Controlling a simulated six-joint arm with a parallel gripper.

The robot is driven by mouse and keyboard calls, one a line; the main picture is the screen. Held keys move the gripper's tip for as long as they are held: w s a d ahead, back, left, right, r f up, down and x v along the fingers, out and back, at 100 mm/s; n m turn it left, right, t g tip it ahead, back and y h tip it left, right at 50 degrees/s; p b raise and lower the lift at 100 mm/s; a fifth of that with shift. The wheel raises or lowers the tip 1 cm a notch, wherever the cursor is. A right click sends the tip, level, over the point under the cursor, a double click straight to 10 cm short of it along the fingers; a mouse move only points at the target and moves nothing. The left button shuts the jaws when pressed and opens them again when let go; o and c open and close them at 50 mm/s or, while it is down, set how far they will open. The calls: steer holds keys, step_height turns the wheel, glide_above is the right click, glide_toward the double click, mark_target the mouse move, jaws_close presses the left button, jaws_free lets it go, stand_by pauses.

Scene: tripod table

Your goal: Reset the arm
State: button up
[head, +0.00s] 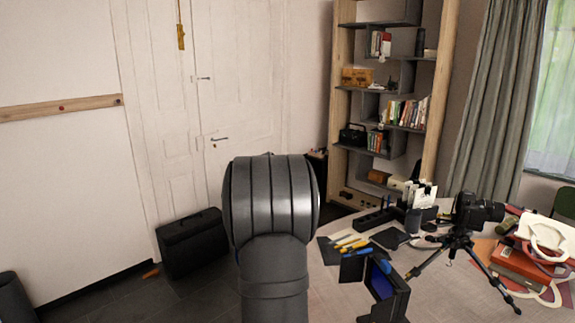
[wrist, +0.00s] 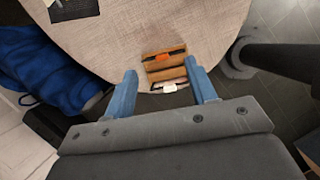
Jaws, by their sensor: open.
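My gripper (wrist: 160,68) shows in the wrist view with its two blue fingers spread apart and nothing held between them. It points down at the table (wrist: 115,45) near its rounded edge. A brown wooden item with an orange part (wrist: 165,62) lies on the table and appears between the fingertips, apart from them. A small white item (wrist: 170,88) is beside it near the edge. In the head view, my grey arm fills the middle and hides part of the room. I cannot make out the gripper clearly there.
In the head view, a camera on a tripod (head: 462,235) stands on the cluttered table, with red books (head: 505,265) at right. A dark case (head: 192,245) stands on the floor. In the wrist view, blue cloth (wrist: 40,65) is left and a dark post (wrist: 280,55) is right.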

steer(key=a+f, duration=0.4)
steer(key=f, duration=0.6)
steer(key=shift+a+f, duration=0.15)
steer(key=shift+f, duration=0.15)
steer(key=shift+w, duration=0.1)
steer(key=o, duration=0.9)
steer(key=shift+o, duration=0.8)
steer(key=shift+s+f, duration=0.1)
steer(key=shift+s, duration=0.1)
steer(key=s+d+f+n+t+h, duration=0.2)
steer(key=s+d+n+h, duration=0.65)
steer(key=n, duration=0.85)
steer(key=d+f+n+y, duration=0.1)
steer(key=d+f, duration=0.4)
steer(key=d, duration=0.3)
steer(key=shift+w+d+y, duration=0.15)
steer(key=shift+d+y, duration=0.15)
steer(key=shift+y, duration=0.05)
